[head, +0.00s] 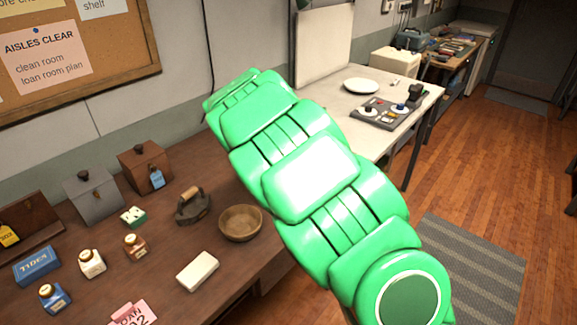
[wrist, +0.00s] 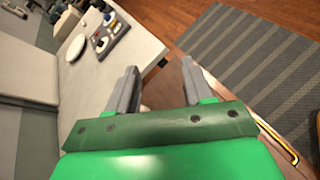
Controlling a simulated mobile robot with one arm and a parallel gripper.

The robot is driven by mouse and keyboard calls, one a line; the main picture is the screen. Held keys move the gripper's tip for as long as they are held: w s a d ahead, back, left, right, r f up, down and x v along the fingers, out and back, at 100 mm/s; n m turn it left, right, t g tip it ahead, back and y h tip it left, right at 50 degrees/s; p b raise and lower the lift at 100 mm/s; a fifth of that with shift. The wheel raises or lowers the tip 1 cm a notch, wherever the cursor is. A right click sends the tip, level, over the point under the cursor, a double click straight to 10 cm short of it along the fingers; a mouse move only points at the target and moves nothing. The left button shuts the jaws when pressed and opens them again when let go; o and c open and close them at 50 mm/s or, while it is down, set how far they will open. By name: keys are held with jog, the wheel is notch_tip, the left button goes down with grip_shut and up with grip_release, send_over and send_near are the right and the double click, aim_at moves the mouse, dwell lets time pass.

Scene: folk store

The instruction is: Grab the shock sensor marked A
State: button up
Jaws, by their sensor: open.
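I cannot make out a shock sensor or a letter A in either view. A dark tray (head: 378,122) with small round parts, one white (head: 369,111) and one blue and white (head: 399,109), lies on the pale table; their marks are too small to read. The tray also shows in the wrist view (wrist: 122,31), beyond my gripper and to its left. My gripper (wrist: 160,70) is open and empty, its two grey fingers apart. In the head view my green arm crosses the middle and the gripper is not seen.
A white plate (head: 361,86) lies behind the tray. The brown table (head: 165,240) holds boxes, small bottles, an old iron (head: 193,206), a wooden bowl (head: 240,223) and a white block (head: 198,271). A striped mat (head: 470,262) lies on the open wooden floor.

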jog(key=w+a+f+n+t, duration=0.1)
jog(key=w+a+f+n, duration=0.1)
jog(key=a+f, duration=0.2)
jog(key=w+a+f+n+t+y, duration=0.1)
jog(key=w+a+f+n, duration=0.1)
jog(key=a+f, duration=0.3)
jog(key=w+a+f+n+t+y, duration=0.1)
jog(key=w+a+f+n, duration=0.1)
jog(key=a+f+n, duration=0.2)
jog(key=shift+w+a+f+t, duration=0.2)
jog(key=shift+a+f, duration=0.2)
jog(key=shift+a, duration=0.25)
jog(key=shift+w+a+f+t, duration=0.2)
jog(key=shift+a+f, duration=0.15)
jog(key=shift+a, duration=0.3)
jog(key=shift+x, duration=3.85)
jog(key=shift+s+d, duration=0.1)
grip_shut()
